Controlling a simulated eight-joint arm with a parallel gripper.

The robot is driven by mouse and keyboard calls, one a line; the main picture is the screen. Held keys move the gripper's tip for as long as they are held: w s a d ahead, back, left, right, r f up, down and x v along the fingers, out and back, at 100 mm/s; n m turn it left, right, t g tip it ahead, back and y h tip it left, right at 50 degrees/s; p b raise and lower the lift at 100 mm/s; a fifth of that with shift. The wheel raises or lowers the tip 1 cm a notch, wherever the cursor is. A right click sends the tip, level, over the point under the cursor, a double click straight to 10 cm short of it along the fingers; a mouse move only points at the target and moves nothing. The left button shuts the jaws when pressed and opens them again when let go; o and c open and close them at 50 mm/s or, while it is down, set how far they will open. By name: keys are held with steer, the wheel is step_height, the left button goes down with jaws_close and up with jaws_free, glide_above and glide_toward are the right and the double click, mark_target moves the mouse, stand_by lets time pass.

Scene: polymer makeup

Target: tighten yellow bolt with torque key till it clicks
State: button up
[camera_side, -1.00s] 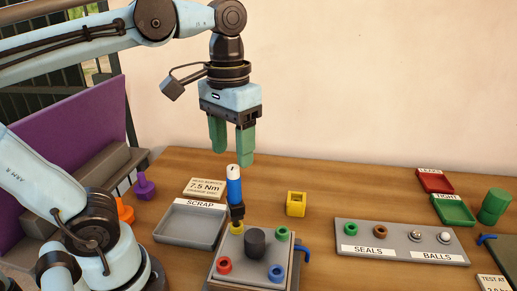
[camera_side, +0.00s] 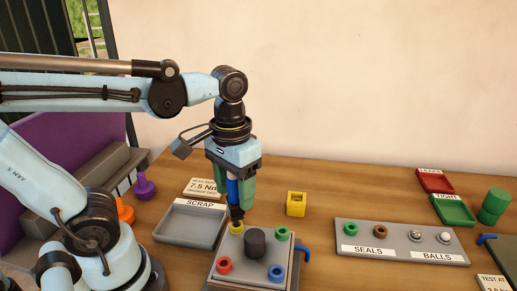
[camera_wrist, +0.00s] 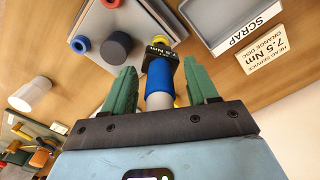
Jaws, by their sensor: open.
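The torque key (camera_side: 233,190) has a blue grip and a dark lower end. It stands upright on the yellow bolt (camera_side: 237,227) at the back left corner of the grey block (camera_side: 231,252). My gripper (camera_side: 241,201) is lowered over the key, with its green fingers on either side of the blue grip. In the wrist view my gripper (camera_wrist: 161,90) is open, and the key's blue grip (camera_wrist: 159,80) lies between the fingers with gaps at both sides. The bolt is mostly hidden there.
The block also carries red (camera_side: 224,266), green (camera_side: 282,233) and blue (camera_side: 276,272) bolts around a dark knob (camera_side: 255,242). A scrap tray (camera_side: 189,241) lies close at left. A yellow cube (camera_side: 296,204) and the seals-and-balls tray (camera_side: 400,257) are at right.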

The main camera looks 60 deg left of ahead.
steer(key=shift+c, duration=0.5)
jaws_close()
steer(key=shift+r, duration=0.65)
steer(key=shift+r, duration=1.45)
